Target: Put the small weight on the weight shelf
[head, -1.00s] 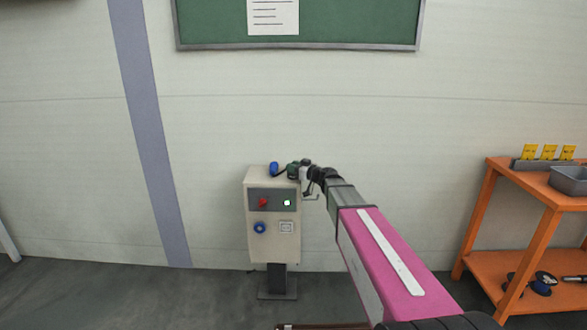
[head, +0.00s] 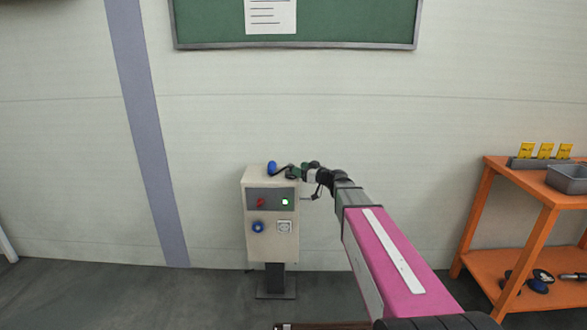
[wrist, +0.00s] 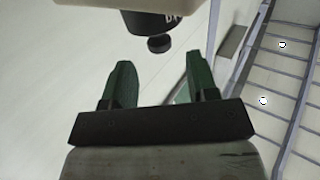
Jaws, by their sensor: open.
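My gripper (head: 302,171) is at the top right of a beige control cabinet (head: 257,240). In the wrist view its two green fingers (wrist: 158,78) are apart with nothing between them. Just beyond the fingertips is a dark round piece with white lettering (wrist: 150,22), with a smaller dark knob (wrist: 158,44) on it; it may be the small weight, but I cannot be sure. In the head view a small dark object (head: 290,173) lies on the cabinet top beside the gripper. No shelf is labelled as the weight shelf.
A blue round-ended object (head: 272,167) stands on the cabinet top. Floor left of the cabinet is clear.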

